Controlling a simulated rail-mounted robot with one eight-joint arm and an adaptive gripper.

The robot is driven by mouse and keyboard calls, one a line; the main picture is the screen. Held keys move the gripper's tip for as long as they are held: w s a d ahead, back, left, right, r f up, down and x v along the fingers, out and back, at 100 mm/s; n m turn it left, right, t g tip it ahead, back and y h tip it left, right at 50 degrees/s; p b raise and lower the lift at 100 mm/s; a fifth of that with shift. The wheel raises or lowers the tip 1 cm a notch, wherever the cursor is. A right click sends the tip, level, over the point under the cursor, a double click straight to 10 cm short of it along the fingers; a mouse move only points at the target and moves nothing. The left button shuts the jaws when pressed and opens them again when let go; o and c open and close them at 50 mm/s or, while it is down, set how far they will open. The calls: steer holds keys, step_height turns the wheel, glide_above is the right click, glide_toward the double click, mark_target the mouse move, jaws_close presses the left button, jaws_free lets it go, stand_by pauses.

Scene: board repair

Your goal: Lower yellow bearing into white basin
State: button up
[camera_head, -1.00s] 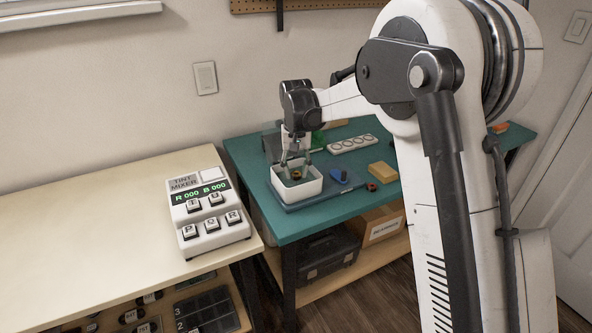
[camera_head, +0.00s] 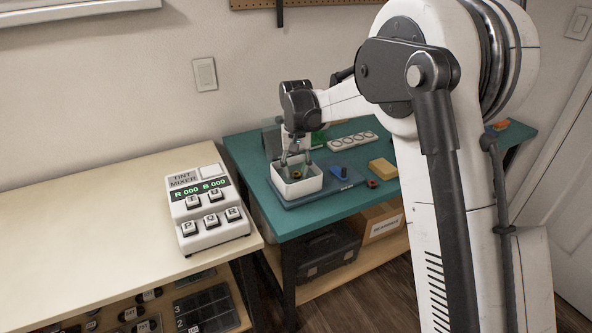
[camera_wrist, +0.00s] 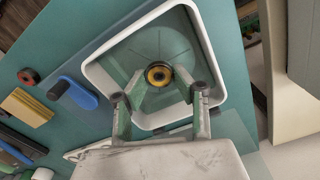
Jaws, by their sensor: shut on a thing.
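The white basin (camera_head: 299,187) is an open, square-sided tray near the front left of the teal bench; its rim (camera_wrist: 95,72) shows in the wrist view. The yellow bearing (camera_wrist: 159,75), a small ring with a dark centre and edge, is inside the basin outline, near the middle. It also shows in the head view (camera_head: 296,174). My gripper (camera_wrist: 159,95) reaches over the basin from above, its fingers on either side of the bearing and shut on it.
A blue piece (camera_head: 341,171) and a small dark-red ring (camera_head: 372,183) lie right of the basin, with a yellow block (camera_head: 382,168) beyond. A white strip with round holes (camera_head: 352,142) lies behind. A tint mixer (camera_head: 208,212) stands on the pale table at left.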

steer(key=shift+f+b, duration=0.5)
steer(key=shift+f, duration=0.4)
stand_by(0.5)
steer(key=o, duration=1.1)
steer(key=shift+o, duration=0.2)
steer(key=shift+r, duration=0.15)
